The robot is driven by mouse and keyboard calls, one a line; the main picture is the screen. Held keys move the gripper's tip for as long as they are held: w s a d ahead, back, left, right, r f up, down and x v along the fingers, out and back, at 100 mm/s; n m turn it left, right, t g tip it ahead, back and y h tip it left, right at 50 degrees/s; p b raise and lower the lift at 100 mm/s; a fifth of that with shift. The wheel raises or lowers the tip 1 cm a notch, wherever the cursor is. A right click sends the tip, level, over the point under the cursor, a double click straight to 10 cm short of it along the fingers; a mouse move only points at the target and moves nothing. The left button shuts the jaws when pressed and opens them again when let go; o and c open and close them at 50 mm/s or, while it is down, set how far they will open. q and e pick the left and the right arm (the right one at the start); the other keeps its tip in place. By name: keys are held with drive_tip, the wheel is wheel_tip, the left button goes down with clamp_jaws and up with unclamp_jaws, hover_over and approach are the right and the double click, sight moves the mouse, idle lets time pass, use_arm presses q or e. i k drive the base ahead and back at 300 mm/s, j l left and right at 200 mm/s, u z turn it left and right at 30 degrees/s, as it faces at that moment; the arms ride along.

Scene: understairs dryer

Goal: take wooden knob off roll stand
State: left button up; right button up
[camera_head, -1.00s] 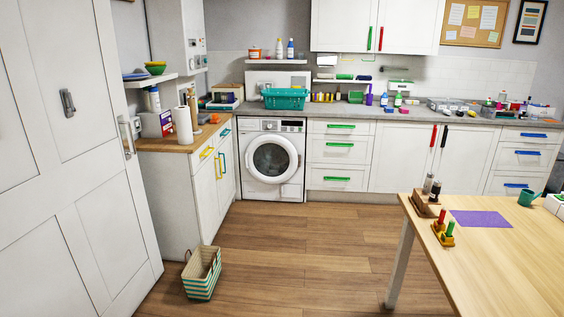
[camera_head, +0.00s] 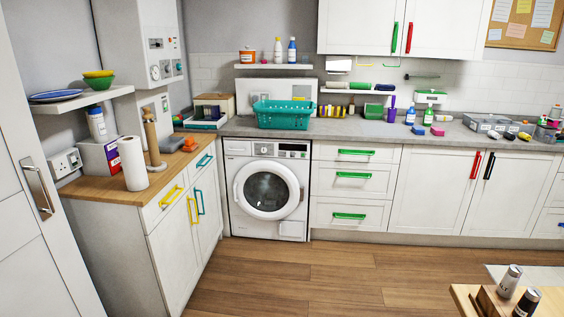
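A wooden roll stand (camera_head: 152,148) stands upright on the wooden worktop (camera_head: 103,189) at the left. Its pale wooden knob (camera_head: 147,114) appears to sit at the top of the post; the detail is small. A white paper roll (camera_head: 133,167) stands upright just in front and to the left of the stand, and I cannot tell if they touch. Neither of my grippers is in view.
The left shelf (camera_head: 70,108) with bowls overhangs the worktop's back. A white box (camera_head: 103,157) stands behind the roll, and an orange-brown item (camera_head: 189,145) lies right of the stand. The wooden floor (camera_head: 300,270) is clear; a table corner (camera_head: 466,296) shows lower right.

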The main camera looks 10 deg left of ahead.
sight(146, 110)
drive_tip(key=i+u, duration=0.1)
drive_tip(key=i, duration=0.55)
drive_tip(key=i+l, duration=0.15)
drive_tip(key=i, duration=0.45)
drive_tip(key=i+u, duration=0.15)
drive_tip(key=i, duration=0.5)
drive_tip(key=i+u, duration=0.4)
drive_tip(key=i+l+u, duration=0.15)
drive_tip(key=u, duration=0.3)
drive_tip(key=i+l+u, duration=0.25)
drive_tip(key=u, duration=0.15)
drive_tip(key=i+l+u, duration=0.2)
drive_tip(key=l+u, duration=0.2)
drive_tip(key=i+l+u, duration=0.15)
drive_tip(key=l+u, duration=0.15)
drive_tip(key=u, duration=0.15)
